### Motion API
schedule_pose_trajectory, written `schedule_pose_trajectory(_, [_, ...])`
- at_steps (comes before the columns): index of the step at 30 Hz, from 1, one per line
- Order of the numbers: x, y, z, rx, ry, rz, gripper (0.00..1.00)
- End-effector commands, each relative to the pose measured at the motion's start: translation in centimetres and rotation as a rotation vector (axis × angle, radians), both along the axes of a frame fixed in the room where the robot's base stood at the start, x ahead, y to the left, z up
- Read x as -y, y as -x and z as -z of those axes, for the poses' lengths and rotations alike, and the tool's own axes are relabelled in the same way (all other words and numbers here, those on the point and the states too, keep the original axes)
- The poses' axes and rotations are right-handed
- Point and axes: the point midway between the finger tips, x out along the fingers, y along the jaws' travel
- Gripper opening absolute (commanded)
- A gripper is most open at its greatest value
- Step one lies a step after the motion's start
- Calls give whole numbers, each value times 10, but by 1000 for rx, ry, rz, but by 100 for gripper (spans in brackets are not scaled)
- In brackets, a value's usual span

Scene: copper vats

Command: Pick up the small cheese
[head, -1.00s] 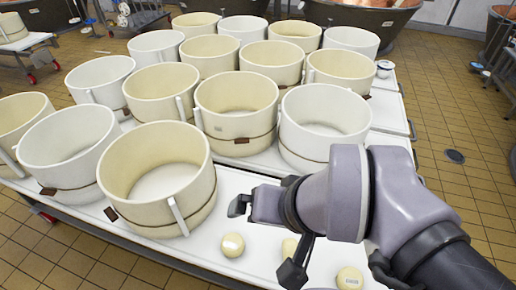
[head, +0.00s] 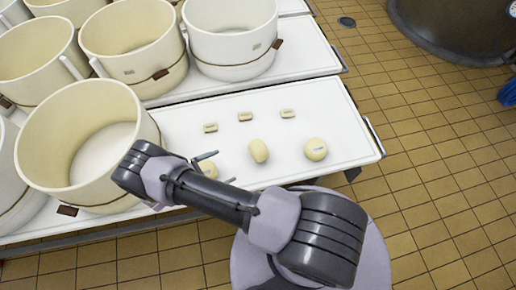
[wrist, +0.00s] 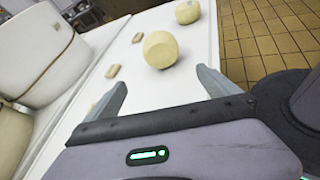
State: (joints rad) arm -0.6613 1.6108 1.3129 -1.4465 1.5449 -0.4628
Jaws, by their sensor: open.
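Three small flat rectangular cheeses lie in a row on the white table top: left (head: 210,127), middle (head: 245,116) and right (head: 288,113). Nearer me are three larger rounded cheeses: one (head: 207,170) partly hidden by my gripper, an oval one (head: 258,151) and a round one (head: 315,149). I cannot tell which one the task means. My gripper (head: 217,168) is open and empty over the nearest-left rounded cheese. In the wrist view a rounded cheese (wrist: 161,50) shows beyond the open fingers, with small cheeses (wrist: 112,71) to its left.
Large cream vats crowd the left, the nearest (head: 85,145) close beside my gripper. More stand behind, one at the back (head: 230,35). The white table top (head: 350,150) ends at a metal edge on the right. Tiled floor (head: 440,150) lies open beyond, with a big dark vat (head: 450,30) at the back.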

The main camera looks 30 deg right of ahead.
Motion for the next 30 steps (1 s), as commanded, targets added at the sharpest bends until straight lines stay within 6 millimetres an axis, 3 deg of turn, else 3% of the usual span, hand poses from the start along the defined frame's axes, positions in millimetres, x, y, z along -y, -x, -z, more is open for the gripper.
schedule_pose_trajectory(9, [82, -10, 36, -4, 3, 4, 100])
schedule_pose_trajectory(12, [100, -13, 43, -4, 1, 3, 100])
schedule_pose_trajectory(24, [158, -16, 62, -2, 0, 3, 100])
schedule_pose_trajectory(30, [160, -17, 61, -2, 0, 1, 100])
